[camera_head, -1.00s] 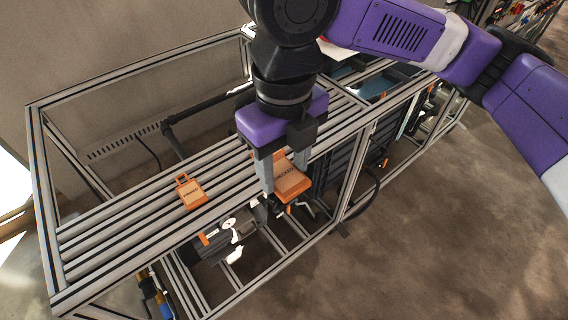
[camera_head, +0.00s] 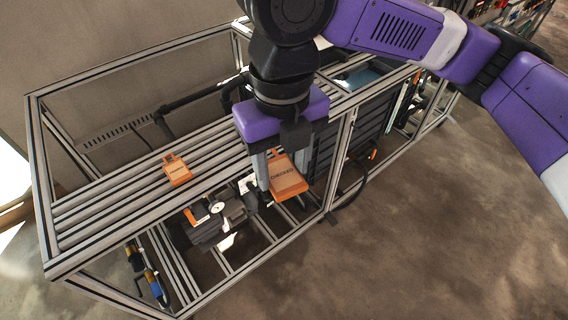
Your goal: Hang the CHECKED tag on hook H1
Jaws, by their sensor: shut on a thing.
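The orange CHECKED tag (camera_head: 286,181) hangs from my gripper (camera_head: 268,182), tilted, with its lettering facing the camera. My gripper points down and is shut on the tag's upper part; the fingers hide some of it. The tag is held at the front edge of the slatted rack top, and I cannot tell its exact height. I cannot make out hook H1 in this view.
A second orange tag (camera_head: 176,171) lies on the slatted rack top (camera_head: 110,205), left of my gripper; its lettering is too small to read. Machinery (camera_head: 215,217) sits inside the metal frame below. Bare floor (camera_head: 400,250) lies to the right.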

